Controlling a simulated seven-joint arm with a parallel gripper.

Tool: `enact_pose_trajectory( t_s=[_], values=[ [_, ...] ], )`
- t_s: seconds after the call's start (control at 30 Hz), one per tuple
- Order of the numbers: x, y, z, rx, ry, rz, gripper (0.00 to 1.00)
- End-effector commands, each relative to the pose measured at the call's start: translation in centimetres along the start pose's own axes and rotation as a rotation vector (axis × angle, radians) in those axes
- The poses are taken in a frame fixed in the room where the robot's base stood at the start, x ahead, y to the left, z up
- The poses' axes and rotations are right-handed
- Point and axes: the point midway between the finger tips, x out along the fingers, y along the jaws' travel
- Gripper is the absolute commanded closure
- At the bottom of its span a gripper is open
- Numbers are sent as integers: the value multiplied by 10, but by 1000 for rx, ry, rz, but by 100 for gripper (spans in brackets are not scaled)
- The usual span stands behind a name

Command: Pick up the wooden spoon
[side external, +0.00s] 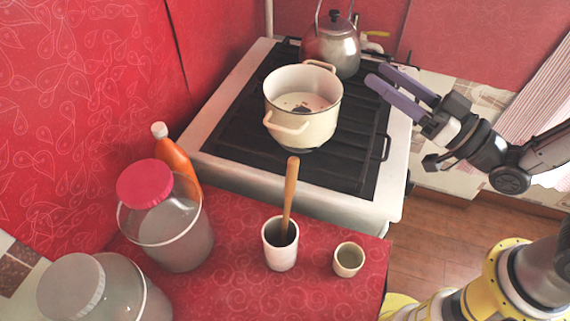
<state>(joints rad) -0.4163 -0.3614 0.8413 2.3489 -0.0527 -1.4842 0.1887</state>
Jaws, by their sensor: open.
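The wooden spoon (290,190) stands upright, leaning slightly right, in a white cup (280,257) on the red counter. Its light brown handle sticks up above the rim; its lower end is hidden inside the cup. My gripper (382,80) is up at the right, over the right side of the stove. Its two purple fingers point left, spread apart, with nothing between them. It is well apart from the spoon, which is lower and to the left.
A cream pot (318,123) and a kettle (331,45) stand on the stove (222,167). A small cup (348,260) is right of the white cup. A red-lidded jar (178,240), an orange bottle (174,158) and another jar (120,295) stand left. Counter (235,285) in front is clear.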

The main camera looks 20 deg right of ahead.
Motion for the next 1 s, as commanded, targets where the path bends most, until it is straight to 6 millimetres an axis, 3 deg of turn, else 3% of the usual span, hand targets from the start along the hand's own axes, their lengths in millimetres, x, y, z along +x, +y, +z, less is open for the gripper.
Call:
enact_pose_trajectory(
  t_s=[0.03, 0.1, 0.3, 0.43, 0.57, 1.0],
  values=[
    [-8, -14, 22, 21, -13, -46, 42],
    [-23, -33, 46, 48, -21, -108, 42],
    [-79, -76, 127, 88, -200, -247, 42],
    [-100, -89, 153, 88, -288, -294, 42],
    [-96, -97, 154, 90, -291, -315, 42],
    [-31, -120, 174, 90, -290, -313, 42]
  ],
)
